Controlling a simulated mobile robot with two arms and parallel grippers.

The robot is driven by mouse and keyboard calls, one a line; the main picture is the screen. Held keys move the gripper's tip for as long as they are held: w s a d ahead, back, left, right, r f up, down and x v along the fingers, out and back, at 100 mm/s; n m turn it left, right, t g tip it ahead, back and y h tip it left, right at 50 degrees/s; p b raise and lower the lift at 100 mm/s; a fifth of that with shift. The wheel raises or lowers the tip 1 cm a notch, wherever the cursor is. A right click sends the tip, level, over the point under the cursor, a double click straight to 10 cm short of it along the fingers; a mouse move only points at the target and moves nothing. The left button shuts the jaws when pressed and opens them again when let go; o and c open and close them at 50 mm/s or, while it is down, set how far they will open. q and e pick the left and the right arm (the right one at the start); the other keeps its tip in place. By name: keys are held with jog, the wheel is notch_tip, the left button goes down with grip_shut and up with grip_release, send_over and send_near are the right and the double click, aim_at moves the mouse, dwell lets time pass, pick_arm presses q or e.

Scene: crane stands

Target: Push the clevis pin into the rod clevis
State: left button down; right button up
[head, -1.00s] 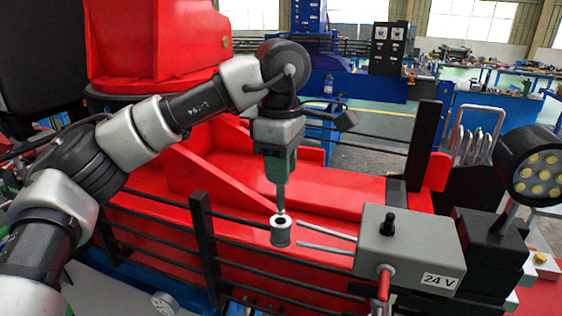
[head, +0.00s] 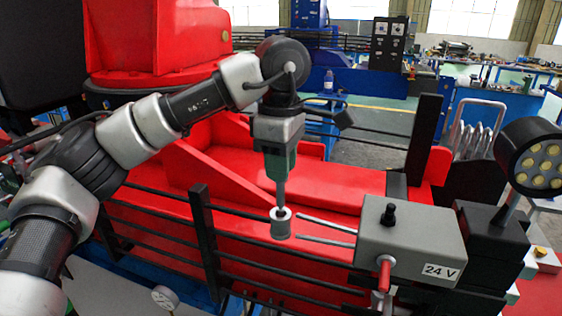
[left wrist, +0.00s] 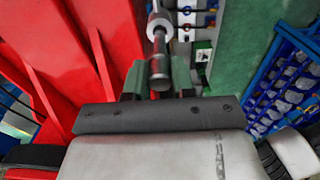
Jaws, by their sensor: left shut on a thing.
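My left gripper (head: 280,172) points straight down with its green fingers shut on the clevis pin (head: 282,193). The pin is a grey metal rod, upright, most of its visible length below the fingers. Its lower end is at the dark hole in the top of the rod clevis (head: 282,230), a short pale grey cylinder; how deep it sits I cannot tell. In the left wrist view the pin (left wrist: 160,72) runs from between the green fingers (left wrist: 159,88) to the clevis's pale ring (left wrist: 159,24). My right gripper is not in view.
A grey box marked 24 V (head: 410,241), with two thin rods and a black knob, stands just right of the clevis. Black rails with a post (head: 205,240) run in front of the red frame (head: 340,190). A round lamp (head: 532,160) stands far right.

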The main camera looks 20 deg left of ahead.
aim_at(281, 205)
pick_arm(q)
jog(key=shift+f+b, duration=1.15)
jog(key=shift+f, duration=0.45)
jog(key=shift+f+b, duration=1.55)
jog(key=shift+f, duration=0.6)
jog(key=c, duration=0.9)
grip_release()
jog(key=shift+r, duration=0.1)
jog(key=shift+o, duration=0.2)
jog(key=shift+r+p, duration=1.8)
jog(key=shift+r, duration=0.7)
